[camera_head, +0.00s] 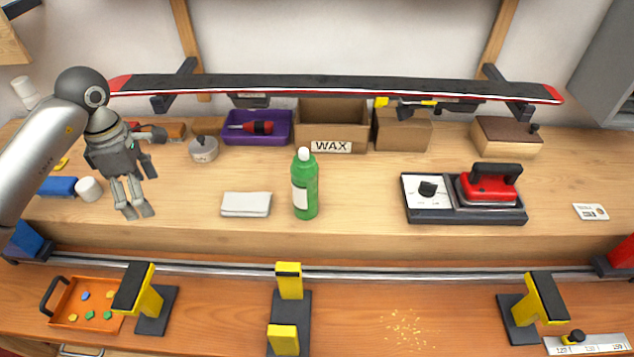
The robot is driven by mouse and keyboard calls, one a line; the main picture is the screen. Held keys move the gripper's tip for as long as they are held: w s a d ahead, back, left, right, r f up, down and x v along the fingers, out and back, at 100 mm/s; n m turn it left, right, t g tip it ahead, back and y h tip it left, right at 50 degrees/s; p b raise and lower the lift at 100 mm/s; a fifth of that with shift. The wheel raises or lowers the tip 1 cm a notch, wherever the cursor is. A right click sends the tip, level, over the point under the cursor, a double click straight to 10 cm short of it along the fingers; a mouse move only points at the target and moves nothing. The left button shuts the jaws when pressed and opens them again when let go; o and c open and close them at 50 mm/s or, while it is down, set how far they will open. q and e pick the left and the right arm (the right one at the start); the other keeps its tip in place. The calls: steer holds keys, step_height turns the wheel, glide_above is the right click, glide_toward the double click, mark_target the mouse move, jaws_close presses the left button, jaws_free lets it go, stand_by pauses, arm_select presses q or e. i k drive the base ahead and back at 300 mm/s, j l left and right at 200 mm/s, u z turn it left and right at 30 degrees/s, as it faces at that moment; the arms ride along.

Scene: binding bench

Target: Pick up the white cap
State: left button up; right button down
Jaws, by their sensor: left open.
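A white cap (304,154) sits on top of the upright green bottle (306,192), which has a white label and stands near the middle of the bench. My left gripper (138,210) points down over the left part of the bench, well to the left of the bottle. Its fingers are open, with nothing visible between them. A small white cylinder (88,190) lies just left of the gripper; I cannot tell exactly what it is. My right gripper is not in view.
A folded white cloth (246,204) lies between gripper and bottle. A red iron (490,186) stands on its base at right. The WAX box (331,122) and purple tray (257,138) are behind. A ski (335,88) spans above them.

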mark_target(88, 188)
steer(key=j+z, duration=0.25)
steer(key=j, duration=1.6)
